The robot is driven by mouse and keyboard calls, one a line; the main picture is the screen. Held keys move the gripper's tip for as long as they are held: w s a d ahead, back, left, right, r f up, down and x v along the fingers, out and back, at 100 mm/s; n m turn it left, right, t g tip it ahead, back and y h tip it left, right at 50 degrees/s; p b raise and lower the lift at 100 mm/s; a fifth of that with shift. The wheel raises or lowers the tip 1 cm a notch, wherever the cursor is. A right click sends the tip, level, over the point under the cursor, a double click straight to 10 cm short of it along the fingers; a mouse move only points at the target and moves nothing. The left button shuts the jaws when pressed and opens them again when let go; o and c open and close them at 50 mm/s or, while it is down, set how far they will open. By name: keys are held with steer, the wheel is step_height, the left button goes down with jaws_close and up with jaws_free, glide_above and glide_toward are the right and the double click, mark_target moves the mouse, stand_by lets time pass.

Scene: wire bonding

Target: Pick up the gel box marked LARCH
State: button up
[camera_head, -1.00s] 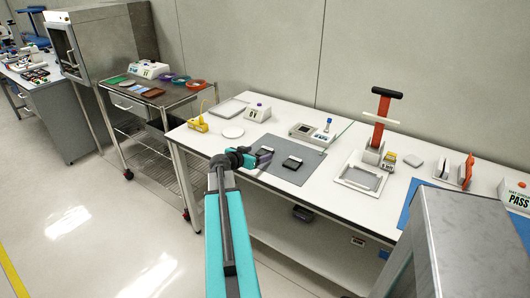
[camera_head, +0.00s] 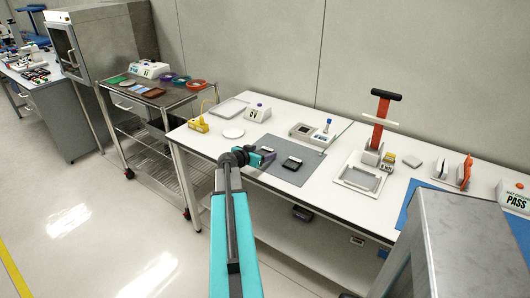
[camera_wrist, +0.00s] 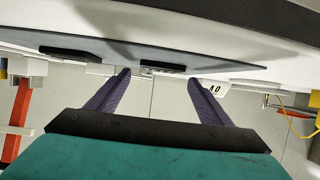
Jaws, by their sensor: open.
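Two small dark gel boxes with pale labels lie on the grey mat (camera_head: 276,177) on the white bench. The left box (camera_head: 267,150) is partly hidden by my gripper (camera_head: 264,160); the right box (camera_head: 292,163) lies clear. The lettering is too small to read, so I cannot tell which is LARCH. In the wrist view, which looks upside down, my gripper (camera_wrist: 159,78) is open, with purple fingers apart and nothing held. One box (camera_wrist: 163,69) appears between and beyond the fingertips; the other box (camera_wrist: 66,54) is off to the left.
A white round dish (camera_head: 233,133) and a yellow tool (camera_head: 199,124) lie left of the mat. A small instrument (camera_head: 304,131) stands behind it. A red-handled press (camera_head: 379,130) and a tray (camera_head: 361,180) stand to the right. A metal cabinet (camera_head: 465,235) is at the near right.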

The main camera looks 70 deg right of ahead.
steer(key=shift+p+x, duration=0.3)
steer(key=shift+x, duration=1)
steer(key=c, duration=1.1)
steer(key=shift+w+r, duration=0.1)
steer(key=shift+r, duration=0.05)
